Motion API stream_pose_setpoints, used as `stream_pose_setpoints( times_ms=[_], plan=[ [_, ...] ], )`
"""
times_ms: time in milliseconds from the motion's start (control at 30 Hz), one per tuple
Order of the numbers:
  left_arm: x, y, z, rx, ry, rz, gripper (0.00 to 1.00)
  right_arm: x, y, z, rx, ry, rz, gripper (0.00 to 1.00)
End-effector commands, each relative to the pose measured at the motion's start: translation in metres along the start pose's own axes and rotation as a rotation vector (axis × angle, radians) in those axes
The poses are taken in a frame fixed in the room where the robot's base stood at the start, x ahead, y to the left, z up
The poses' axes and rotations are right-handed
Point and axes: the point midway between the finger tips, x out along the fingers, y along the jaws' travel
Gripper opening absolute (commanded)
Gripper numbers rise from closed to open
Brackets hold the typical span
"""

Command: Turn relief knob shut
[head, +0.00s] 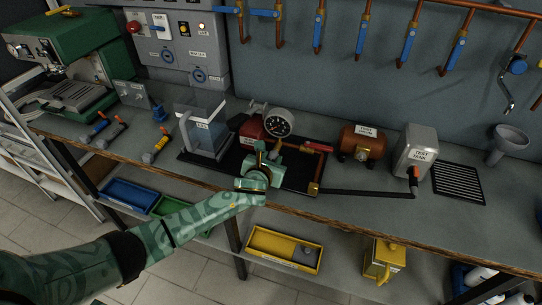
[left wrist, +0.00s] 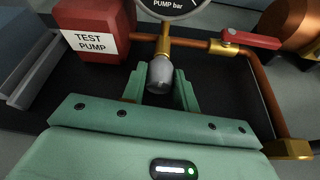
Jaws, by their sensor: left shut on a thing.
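The relief knob (left wrist: 160,76) is a small grey rounded knob on a brass stem below the pressure gauge, beside the red test pump (left wrist: 95,30). In the left wrist view my left gripper (left wrist: 159,88) has its two green fingers on either side of this knob, shut on it. In the head view my left gripper (head: 262,158) is in front of the pump and below the gauge (head: 278,122). It hides the knob there. The knob's turning angle cannot be told. My right gripper is in neither view.
A red-handled valve (left wrist: 250,40) on the copper pipe is close on the right. The bench's front edge is beneath my left arm.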

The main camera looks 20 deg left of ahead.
Motion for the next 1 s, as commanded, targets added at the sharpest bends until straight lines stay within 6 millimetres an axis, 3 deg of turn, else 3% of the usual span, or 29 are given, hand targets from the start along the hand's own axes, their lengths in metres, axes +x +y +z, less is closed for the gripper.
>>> stream_pose_setpoints(
  times_ms=[33,100,433,467,800,1000],
  plan=[
    [-0.003,0.002,0.007,-0.046,0.0,-0.018,0.07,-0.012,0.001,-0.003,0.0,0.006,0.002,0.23],
    [-0.002,0.002,0.004,-0.103,-0.001,-0.042,0.07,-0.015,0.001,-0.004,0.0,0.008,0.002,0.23],
    [0.0,0.001,0.0,-0.14,0.0,-0.058,0.07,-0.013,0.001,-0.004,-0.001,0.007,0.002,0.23],
    [0.0,0.001,0.0,-0.14,0.0,-0.058,0.38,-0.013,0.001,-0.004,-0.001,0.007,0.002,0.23],
    [-0.003,0.002,0.001,-0.138,0.0,-0.057,0.39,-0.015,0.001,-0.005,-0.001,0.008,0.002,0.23],
    [-0.036,0.004,0.004,-0.137,0.0,-0.058,0.39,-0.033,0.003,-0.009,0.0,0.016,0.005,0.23]
  ],
)
